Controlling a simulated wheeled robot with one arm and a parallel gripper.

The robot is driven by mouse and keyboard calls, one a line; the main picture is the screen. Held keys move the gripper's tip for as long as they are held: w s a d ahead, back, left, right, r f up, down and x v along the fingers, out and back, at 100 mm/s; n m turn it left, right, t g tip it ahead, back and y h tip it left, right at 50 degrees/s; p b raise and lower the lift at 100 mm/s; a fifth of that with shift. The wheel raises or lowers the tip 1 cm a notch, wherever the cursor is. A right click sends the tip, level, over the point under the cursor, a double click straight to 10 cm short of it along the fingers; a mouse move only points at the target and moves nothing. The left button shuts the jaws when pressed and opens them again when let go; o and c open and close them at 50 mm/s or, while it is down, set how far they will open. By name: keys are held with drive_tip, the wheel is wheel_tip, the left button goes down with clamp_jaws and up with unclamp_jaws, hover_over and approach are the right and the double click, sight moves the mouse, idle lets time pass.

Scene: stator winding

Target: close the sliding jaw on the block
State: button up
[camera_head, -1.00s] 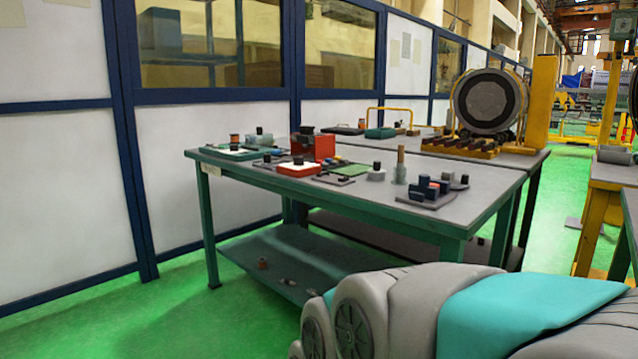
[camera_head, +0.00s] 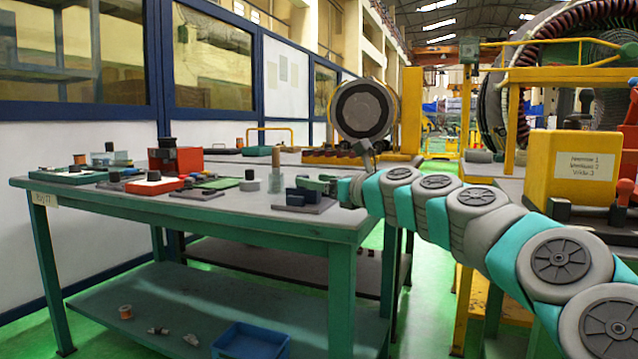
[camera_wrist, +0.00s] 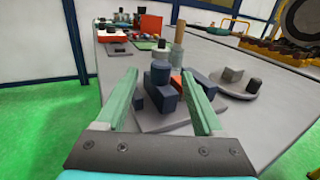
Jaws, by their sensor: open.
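A small fixture with dark blue parts (camera_head: 304,197) sits on a grey plate near the table's right end. In the wrist view, one dark blue part with a round knob (camera_wrist: 161,76) stands between my fingers. Another dark blue part (camera_wrist: 206,84) is behind the right finger, partly hidden by it. A bit of orange-red (camera_wrist: 177,83) shows between these parts; I cannot tell whether it is the block. My gripper (camera_wrist: 158,76) is open, its two green fingers on either side of the knobbed part; I see no clear contact. In the head view, my gripper (camera_head: 326,182) is at the fixture's right.
A wooden-coloured cylinder (camera_head: 276,168) stands just behind the fixture. A low disc with small dark parts (camera_wrist: 240,84) lies to its right in the wrist view. A red box (camera_head: 176,159) and several small parts are farther left. The table's front edge (camera_head: 200,218) is clear.

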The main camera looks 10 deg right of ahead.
drive_tip(key=shift+w+f, duration=0.1)
drive_tip(key=shift+w, duration=0.4)
drive_tip(key=x, duration=0.5)
drive_tip(key=shift+w+a+f, duration=0.1)
drive_tip(key=shift+a, duration=0.2)
drive_tip(key=shift+b+x, duration=0.35)
drive_tip(key=shift+x, duration=0.65)
clamp_jaws()
